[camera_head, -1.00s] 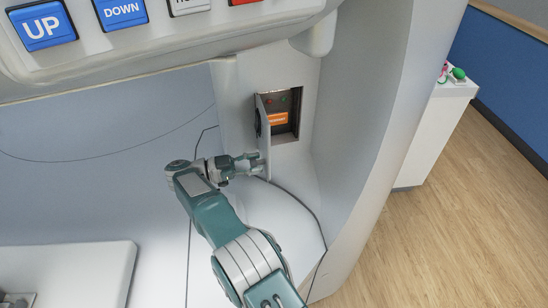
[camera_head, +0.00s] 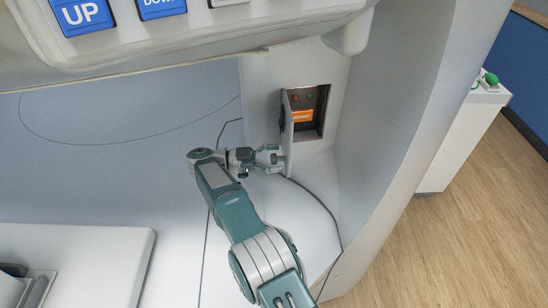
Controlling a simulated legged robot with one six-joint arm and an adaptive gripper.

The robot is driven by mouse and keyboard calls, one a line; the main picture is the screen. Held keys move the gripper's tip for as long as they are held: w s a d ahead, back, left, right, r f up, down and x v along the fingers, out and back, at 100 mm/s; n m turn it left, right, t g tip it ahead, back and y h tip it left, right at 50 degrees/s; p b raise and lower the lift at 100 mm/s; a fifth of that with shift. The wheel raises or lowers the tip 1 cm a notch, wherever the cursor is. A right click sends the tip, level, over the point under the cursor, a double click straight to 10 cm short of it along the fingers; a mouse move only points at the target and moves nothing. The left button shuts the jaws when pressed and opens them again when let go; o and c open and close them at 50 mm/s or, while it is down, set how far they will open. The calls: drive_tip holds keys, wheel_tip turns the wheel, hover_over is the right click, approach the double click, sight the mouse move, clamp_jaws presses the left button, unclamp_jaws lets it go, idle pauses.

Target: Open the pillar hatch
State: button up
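The pillar hatch door (camera_head: 288,128) stands swung open on the white pillar, hinged at the left side of a dark recess. Inside the recess (camera_head: 318,127) are an orange label or block (camera_head: 302,116), a red light and a green light. My gripper (camera_head: 277,158) is at the lower part of the door, on its left side, with its fingers pointing right. The fingertips are at or very near the door's lower edge; I cannot tell whether they touch it. The fingers look apart with a gap between them.
A large panel with blue UP (camera_head: 82,12) and DOWN buttons overhangs at the top left. The curved white pillar (camera_head: 390,130) rises right of the recess. A white cabinet (camera_head: 460,140) with a green object stands further right. Wooden floor (camera_head: 470,230) is clear at lower right.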

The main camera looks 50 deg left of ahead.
sight(287, 128)
wheel_tip(287, 128, up, 10)
drive_tip(key=shift+a+f, duration=0.1)
idle(0.5)
drive_tip(key=shift+c, duration=0.3)
